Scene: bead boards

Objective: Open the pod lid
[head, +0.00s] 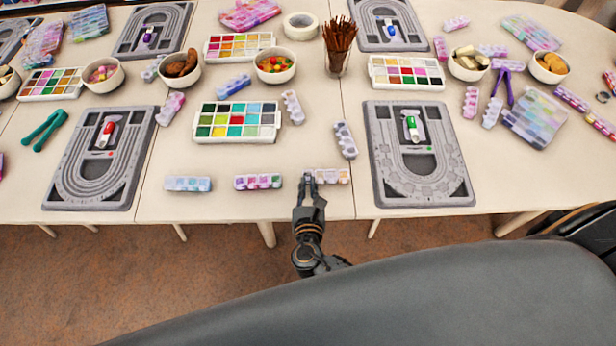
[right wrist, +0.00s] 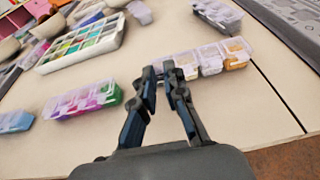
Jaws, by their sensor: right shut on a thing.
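A bead pod strip (head: 337,177) with clear lids and whitish to orange contents lies near the table's front edge in the head view. It also shows in the right wrist view (right wrist: 211,62), just right of the fingers. My right gripper (head: 309,176) is at the strip's left end, its fingers (right wrist: 165,72) shut on that end. The fingers hide the end compartment, and I cannot tell whether its lid is raised. The other lids of this strip look shut. My left gripper is not in view.
A pod strip with pink, purple and green beads (head: 258,182) and a pale blue strip (head: 188,184) lie to the left. A grey bead board (head: 382,185) is at right. A paint palette (head: 237,139) lies behind. Bare table surrounds the strip.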

